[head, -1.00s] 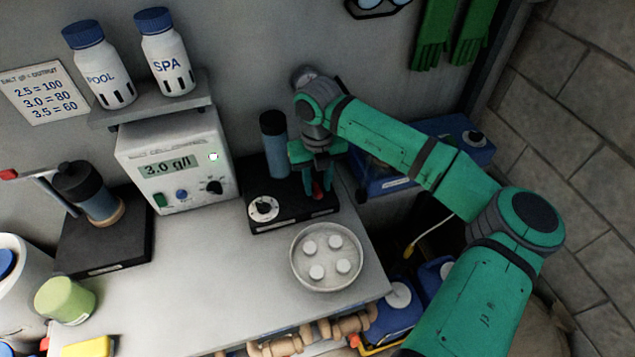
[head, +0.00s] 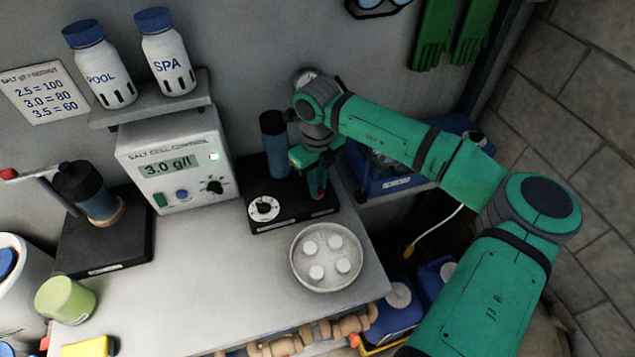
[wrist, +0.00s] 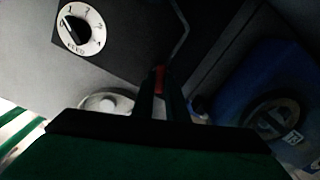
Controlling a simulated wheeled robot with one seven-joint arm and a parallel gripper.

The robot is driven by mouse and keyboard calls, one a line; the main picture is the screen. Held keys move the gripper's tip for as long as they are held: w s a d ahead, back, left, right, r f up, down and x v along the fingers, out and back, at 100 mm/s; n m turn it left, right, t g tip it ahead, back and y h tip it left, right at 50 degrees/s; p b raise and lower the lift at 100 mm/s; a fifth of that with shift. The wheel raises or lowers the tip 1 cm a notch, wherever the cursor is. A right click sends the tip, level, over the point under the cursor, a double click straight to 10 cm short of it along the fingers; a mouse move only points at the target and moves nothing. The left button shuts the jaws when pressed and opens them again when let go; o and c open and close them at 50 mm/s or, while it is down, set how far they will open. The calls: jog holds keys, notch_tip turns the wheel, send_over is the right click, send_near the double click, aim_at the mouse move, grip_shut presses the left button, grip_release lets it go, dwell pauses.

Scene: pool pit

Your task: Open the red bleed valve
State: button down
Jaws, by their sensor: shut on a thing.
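The red bleed valve (wrist: 159,79) shows as a small red piece between my fingertips in the wrist view. It sits at the right end of a black base (head: 290,213), which also carries a blue cylinder (head: 274,145) and a white dial (head: 263,208) with a black knob. The dial also shows in the wrist view (wrist: 80,29). My gripper (head: 318,188) points down over the right end of the base and is shut on the red valve. My fingers hide most of the valve.
A round dish (head: 326,258) with several white tablets lies in front of the base. A grey control box (head: 178,160) reading 3.0 g/l stands to the left. A blue case (head: 385,178) is behind my arm on the right. The middle of the bench is clear.

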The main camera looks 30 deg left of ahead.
jog(key=n, duration=0.7)
jog(key=shift+a, duration=0.1)
jog(key=n, duration=0.6)
jog(key=shift+n, duration=0.4)
jog(key=c, duration=1.8)
grip_release()
jog(key=shift+o, duration=0.2)
notch_tip(320, 180, up, 11)
jog(key=shift+f, duration=0.1)
